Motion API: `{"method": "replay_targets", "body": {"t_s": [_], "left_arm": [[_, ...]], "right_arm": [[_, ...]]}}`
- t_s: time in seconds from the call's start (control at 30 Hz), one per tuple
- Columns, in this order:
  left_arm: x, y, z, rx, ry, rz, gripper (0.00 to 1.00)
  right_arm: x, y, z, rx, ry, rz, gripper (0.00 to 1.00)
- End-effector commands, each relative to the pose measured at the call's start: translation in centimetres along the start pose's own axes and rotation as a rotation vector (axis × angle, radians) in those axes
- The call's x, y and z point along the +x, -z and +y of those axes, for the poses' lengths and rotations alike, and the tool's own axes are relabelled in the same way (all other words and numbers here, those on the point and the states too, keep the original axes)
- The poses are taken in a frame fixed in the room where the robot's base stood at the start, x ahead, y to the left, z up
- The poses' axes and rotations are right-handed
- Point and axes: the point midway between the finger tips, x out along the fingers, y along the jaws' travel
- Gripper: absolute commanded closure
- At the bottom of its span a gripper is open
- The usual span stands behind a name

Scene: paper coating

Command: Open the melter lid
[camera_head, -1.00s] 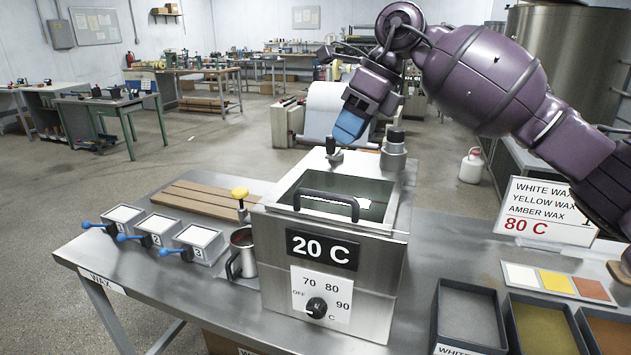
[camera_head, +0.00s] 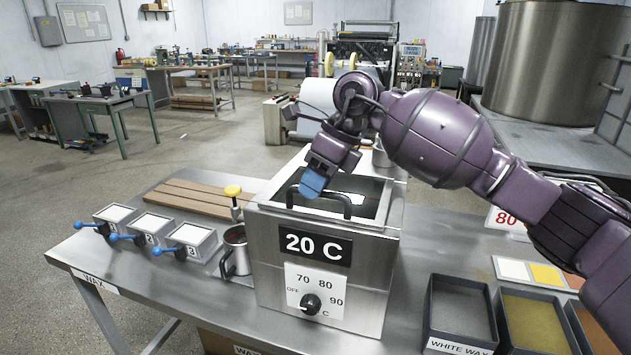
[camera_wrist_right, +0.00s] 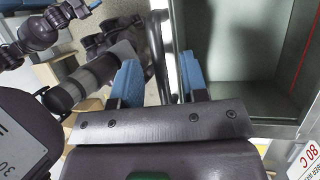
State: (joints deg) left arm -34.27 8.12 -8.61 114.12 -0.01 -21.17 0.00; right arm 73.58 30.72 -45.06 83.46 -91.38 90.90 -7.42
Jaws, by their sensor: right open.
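The melter (camera_head: 265,280) is a steel box with a "20 C" display and a dial, on the table. A black bar handle (camera_head: 335,197) arches over its top near the front edge. A dark greenish recessed area lies behind the handle; I cannot tell whether it is lid or interior. My right gripper (camera_head: 313,185), with blue fingers, is at the left part of the handle. In the right wrist view my right gripper (camera_wrist_right: 162,82) is open, with the dark handle (camera_wrist_right: 157,50) running between its fingers. I cannot tell whether they touch.
Three small boxes with blue levers (camera_head: 185,238) and a metal jug (camera_head: 234,250) stand left of the melter. A slatted wooden board (camera_head: 205,197) lies behind them. Wax trays (camera_head: 460,312) stand to the right, near colour samples (camera_head: 528,271).

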Motion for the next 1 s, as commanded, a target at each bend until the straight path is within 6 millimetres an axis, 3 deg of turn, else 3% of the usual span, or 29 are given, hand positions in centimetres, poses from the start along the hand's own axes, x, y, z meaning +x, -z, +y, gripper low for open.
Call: {"method": "replay_targets", "body": {"t_s": [0.27, 0.53, 1.0], "left_arm": [[0.04, 0.05, -0.01, 0.000, 0.000, 0.001, 0.57], [0.01, -0.06, -0.02, 0.000, 0.000, -0.001, 0.57], [-0.62, -0.01, -0.17, 0.000, 0.003, -0.009, 0.57]], "right_arm": [[0.15, 0.00, 0.00, 0.000, 0.000, 0.000, 0.60], [0.13, -0.01, 0.00, 0.000, 0.000, 0.000, 1.00], [-0.69, -0.05, 0.87, 0.012, -0.029, -0.001, 1.00]]}}
